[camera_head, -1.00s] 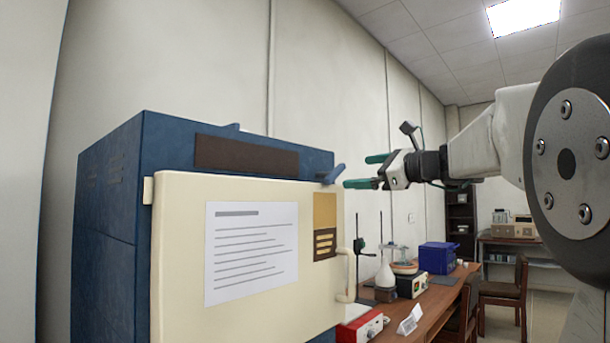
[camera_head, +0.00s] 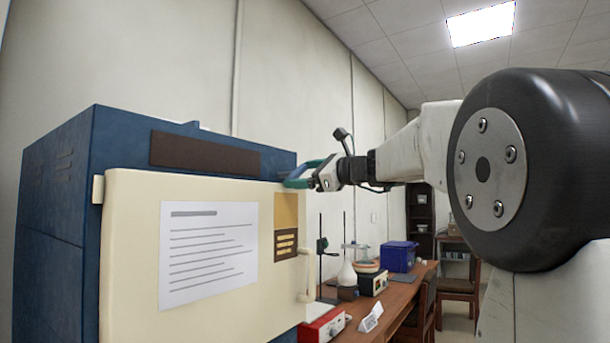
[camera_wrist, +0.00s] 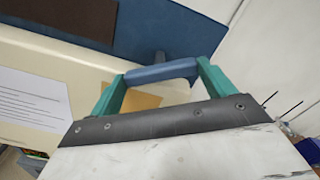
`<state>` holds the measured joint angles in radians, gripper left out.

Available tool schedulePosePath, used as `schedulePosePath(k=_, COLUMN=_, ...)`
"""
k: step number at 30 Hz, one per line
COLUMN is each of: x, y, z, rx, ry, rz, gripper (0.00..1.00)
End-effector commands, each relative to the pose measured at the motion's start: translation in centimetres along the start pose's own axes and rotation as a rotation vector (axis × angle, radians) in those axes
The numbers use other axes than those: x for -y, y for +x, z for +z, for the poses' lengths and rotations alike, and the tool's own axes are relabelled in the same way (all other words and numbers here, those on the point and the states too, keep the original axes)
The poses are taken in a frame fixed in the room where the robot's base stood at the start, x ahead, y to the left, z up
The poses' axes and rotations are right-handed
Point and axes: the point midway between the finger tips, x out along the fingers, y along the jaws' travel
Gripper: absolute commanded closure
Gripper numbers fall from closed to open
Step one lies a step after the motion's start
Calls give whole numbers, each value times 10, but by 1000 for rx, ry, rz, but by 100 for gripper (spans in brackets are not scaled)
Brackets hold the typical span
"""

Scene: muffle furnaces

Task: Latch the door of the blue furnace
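The blue furnace (camera_head: 60,200) stands at the left with its cream door (camera_head: 130,250) against the front. A blue latch lever (camera_wrist: 160,72) is at the door's upper right corner, just above the tan panel. My gripper (camera_head: 298,176) is at this lever. In the wrist view its two green fingers (camera_wrist: 162,80) are wide apart, with the lever lying across the gap between their tips. The lever's ends come right up to the fingertips; whether they touch is not clear. In the head view the fingers mostly cover the lever.
A pale door handle (camera_head: 308,275) is below the gripper. A wooden bench (camera_head: 395,305) at the right holds a red box (camera_head: 322,327), a flask, a stand and a blue bin (camera_head: 398,256). The wall (camera_head: 290,90) runs behind the furnace.

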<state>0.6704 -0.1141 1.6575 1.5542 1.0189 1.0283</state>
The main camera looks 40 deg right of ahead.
Motion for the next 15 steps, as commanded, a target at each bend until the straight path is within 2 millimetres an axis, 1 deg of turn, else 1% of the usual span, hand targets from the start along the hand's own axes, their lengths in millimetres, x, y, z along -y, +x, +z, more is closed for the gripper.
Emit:
schedulePosePath(k=8, x=0, y=0, z=0, rx=-1, ry=-42, rz=0, gripper=41)
schedulePosePath(k=15, x=0, y=0, z=0, rx=-1, ry=-183, rz=0, gripper=41)
